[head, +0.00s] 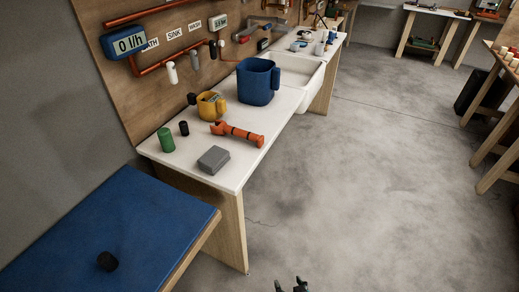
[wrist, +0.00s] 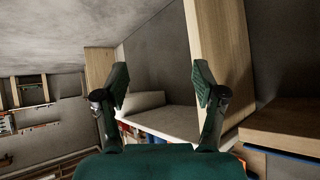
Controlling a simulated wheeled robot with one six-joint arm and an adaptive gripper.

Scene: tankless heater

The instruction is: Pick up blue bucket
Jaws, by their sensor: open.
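My gripper (head: 291,287) shows only at the bottom edge of the head view, low over the floor and far from the bucket. In the wrist view my gripper (wrist: 160,88) has its two dark green fingers spread wide with nothing between them. The bucket cannot be made out in the wrist view.
A blue-topped table (head: 110,225) is at left.

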